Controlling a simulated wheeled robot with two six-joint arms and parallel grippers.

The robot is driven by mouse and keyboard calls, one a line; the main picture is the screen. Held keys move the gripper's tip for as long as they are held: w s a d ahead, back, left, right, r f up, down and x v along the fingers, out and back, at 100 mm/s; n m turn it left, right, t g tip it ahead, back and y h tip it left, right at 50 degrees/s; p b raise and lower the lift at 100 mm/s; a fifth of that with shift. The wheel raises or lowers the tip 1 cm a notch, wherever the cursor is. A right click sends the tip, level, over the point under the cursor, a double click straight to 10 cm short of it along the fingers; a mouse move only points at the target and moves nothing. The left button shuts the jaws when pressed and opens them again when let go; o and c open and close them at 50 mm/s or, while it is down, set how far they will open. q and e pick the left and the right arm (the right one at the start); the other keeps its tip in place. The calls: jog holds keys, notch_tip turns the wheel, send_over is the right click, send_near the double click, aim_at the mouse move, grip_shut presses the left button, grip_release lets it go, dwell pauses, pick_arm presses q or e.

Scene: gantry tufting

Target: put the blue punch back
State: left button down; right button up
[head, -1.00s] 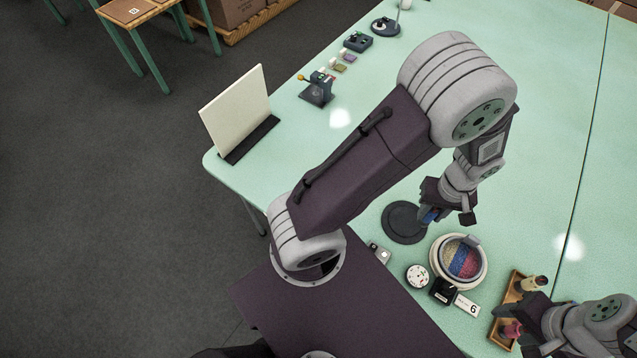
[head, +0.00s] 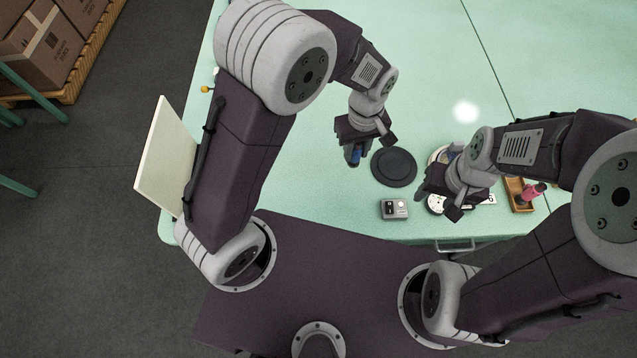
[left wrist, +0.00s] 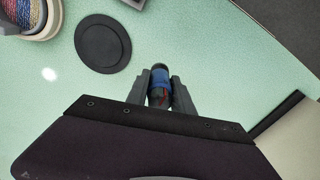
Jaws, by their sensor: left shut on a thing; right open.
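The blue punch (head: 356,156) is held in my left gripper (head: 357,160), left of the black round disc in the head view. In the left wrist view the blue punch (left wrist: 160,84) sits between the two fingers, its dark end toward the far side. My left gripper is shut on it, apart from the disc. My right gripper (head: 438,202) is open, above the white dial and beside the round bowl. The wooden tray (head: 513,196) at the right holds a pink punch (head: 532,192); part of the tray is hidden by my right arm.
The black disc (head: 394,167) lies flat on the green table. A small grey box (head: 393,208) stands near the front edge. The round bowl (head: 436,154) is mostly hidden behind my right gripper. A cream panel (head: 166,158) stands at the left. The table beyond the disc is clear.

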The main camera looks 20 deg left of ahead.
pick_arm(q)
jog(key=s+a+f, duration=0.1)
jog(key=a+f, duration=0.1)
jog(key=f, duration=0.1)
jog(key=s+a+f, duration=0.2)
jog(key=a+f, duration=0.1)
jog(key=s+a+f, duration=0.2)
jog(key=f, duration=0.1)
jog(key=shift+s+a+f+b, duration=0.1)
jog(key=shift+s+a+b, duration=0.05)
jog(key=shift+a+b, duration=0.2)
jog(key=shift+f, duration=0.2)
jog(key=c, duration=1.1)
grip_release()
jog(key=shift+f, duration=0.1)
